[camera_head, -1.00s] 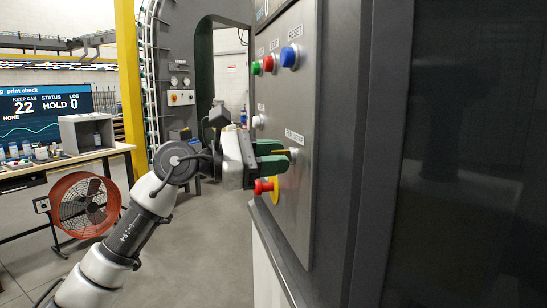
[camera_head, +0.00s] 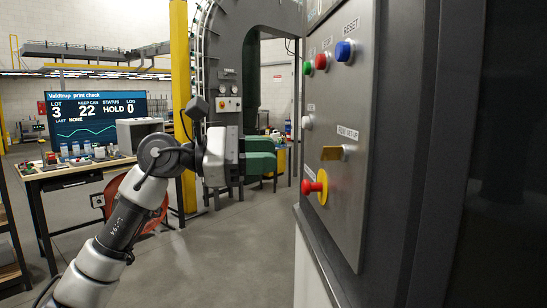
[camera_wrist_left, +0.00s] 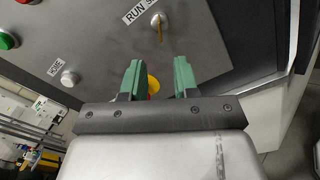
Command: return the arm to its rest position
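My left arm comes in from the left in the head view, bent at the elbow. Its gripper (camera_head: 268,160) has green fingers and hangs left of the control panel (camera_head: 345,215), clear of it. In the left wrist view the two green fingers (camera_wrist_left: 159,78) stand apart with nothing between them, so it is open. My right gripper is not in view.
The panel also carries a red emergency knob (camera_head: 315,186) on a yellow ring, and green, red and blue buttons (camera_head: 344,50). The grey floor (camera_head: 225,260) between is open.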

